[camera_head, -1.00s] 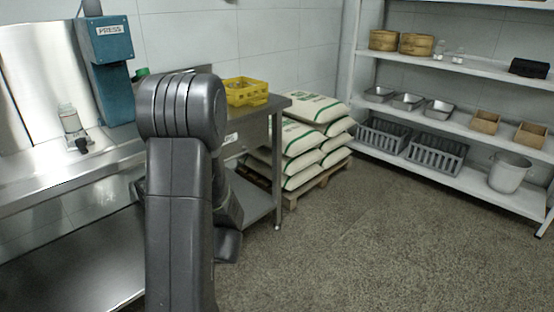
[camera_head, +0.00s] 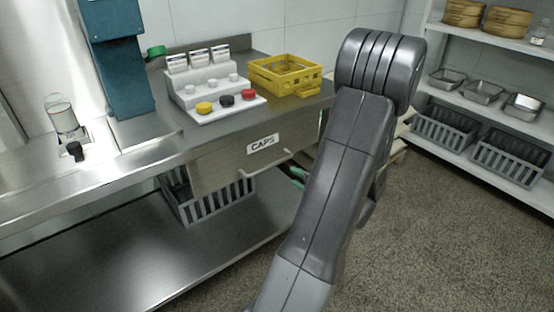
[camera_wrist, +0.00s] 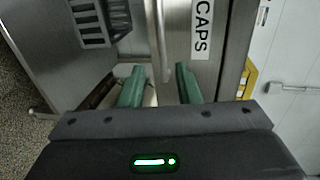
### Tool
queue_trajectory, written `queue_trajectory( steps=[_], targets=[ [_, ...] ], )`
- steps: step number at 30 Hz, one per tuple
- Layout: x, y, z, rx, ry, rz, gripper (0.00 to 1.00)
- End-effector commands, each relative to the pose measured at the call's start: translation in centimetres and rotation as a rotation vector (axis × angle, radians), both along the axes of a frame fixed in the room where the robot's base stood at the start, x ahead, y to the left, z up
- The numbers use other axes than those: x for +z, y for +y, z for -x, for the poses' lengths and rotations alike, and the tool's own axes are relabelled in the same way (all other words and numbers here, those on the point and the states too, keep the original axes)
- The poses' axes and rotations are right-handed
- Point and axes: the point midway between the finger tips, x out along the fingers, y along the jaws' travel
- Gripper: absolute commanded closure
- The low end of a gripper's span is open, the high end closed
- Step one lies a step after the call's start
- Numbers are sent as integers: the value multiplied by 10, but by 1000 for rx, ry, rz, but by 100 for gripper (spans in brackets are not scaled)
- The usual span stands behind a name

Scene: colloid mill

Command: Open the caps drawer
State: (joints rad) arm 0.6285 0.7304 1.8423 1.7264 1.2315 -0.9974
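The caps drawer (camera_head: 222,168) is a grey metal front under the worktop, with a white CAPS label (camera_head: 262,144); it looks shut. Its bar handle (camera_head: 268,162) runs along the front below the label. In the wrist view the label (camera_wrist: 202,30) and handle (camera_wrist: 158,40) show upright in the picture. My gripper (camera_wrist: 159,78) is open, its two green fingers apart, with the handle's near end between them in the picture. I cannot tell whether they touch it. In the head view a green finger (camera_head: 298,176) shows near the handle's right end, the rest hidden behind my arm.
On the worktop stand a yellow crate (camera_head: 284,75) and a stepped white stand (camera_head: 215,95) with coloured caps. A teal press (camera_head: 118,60) is at left. A grey slotted crate (camera_head: 215,203) sits on the lower shelf. Shelving (camera_head: 500,115) stands right; floor between is clear.

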Motion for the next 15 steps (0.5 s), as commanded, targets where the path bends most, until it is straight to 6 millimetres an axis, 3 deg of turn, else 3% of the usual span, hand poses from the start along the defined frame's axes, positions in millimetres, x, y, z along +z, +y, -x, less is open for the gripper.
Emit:
queue_trajectory(
  steps=[15],
  targets=[
    [-21, 58, -79, 3, 0, 0, 70]
  ],
)
